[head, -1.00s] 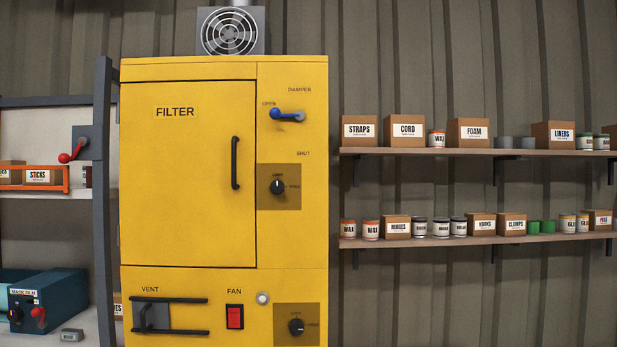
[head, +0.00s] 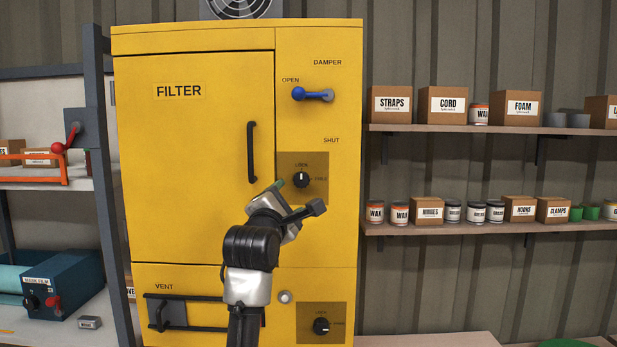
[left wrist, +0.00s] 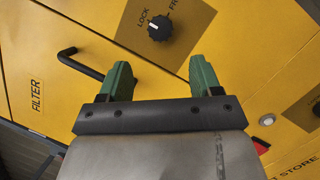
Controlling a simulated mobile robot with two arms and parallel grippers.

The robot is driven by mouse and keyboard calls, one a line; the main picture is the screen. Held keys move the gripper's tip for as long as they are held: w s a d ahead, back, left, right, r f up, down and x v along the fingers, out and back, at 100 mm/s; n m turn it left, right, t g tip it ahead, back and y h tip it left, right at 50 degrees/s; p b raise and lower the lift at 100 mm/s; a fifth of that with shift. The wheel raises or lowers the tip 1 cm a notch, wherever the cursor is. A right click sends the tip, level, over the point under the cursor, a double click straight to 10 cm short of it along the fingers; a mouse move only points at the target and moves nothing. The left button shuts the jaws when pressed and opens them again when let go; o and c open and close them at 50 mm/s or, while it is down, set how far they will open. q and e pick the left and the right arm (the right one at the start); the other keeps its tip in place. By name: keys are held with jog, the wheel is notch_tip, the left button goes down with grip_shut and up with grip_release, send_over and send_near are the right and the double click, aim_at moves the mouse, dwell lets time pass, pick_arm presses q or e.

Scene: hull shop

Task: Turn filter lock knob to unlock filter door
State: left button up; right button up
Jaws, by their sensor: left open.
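The black filter lock knob (head: 301,180) sits on a brown plate on the yellow cabinet, right of the filter door (head: 195,160). Its white mark points up to LOCK; FREE is printed at its right. The door is shut and has a black bar handle (head: 251,152). My left gripper (head: 297,196) is open and empty, just below and in front of the knob. In the left wrist view the knob (left wrist: 159,28) shows beyond the gap between the green fingertips (left wrist: 161,68), not between them. My right gripper is out of view.
A second knob (head: 321,326) sits lower on the cabinet. A blue damper lever (head: 312,95) is above, at OPEN. The vent handle (head: 180,312) is at lower left. Shelves with boxes and tins stand to the right. A grey post (head: 100,160) stands at the left.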

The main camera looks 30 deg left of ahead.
aim_at(299, 183)
pick_arm(q)
jog(key=p+x, duration=0.4)
jog(key=x, duration=0.4)
jog(key=shift+w+a+r, duration=0.1)
jog(key=shift+w+a, duration=0.05)
jog(key=shift+w, duration=0.1)
jog(key=shift+w+p, duration=0.4)
jog(key=shift+a, duration=0.1)
jog(key=c, duration=0.9)
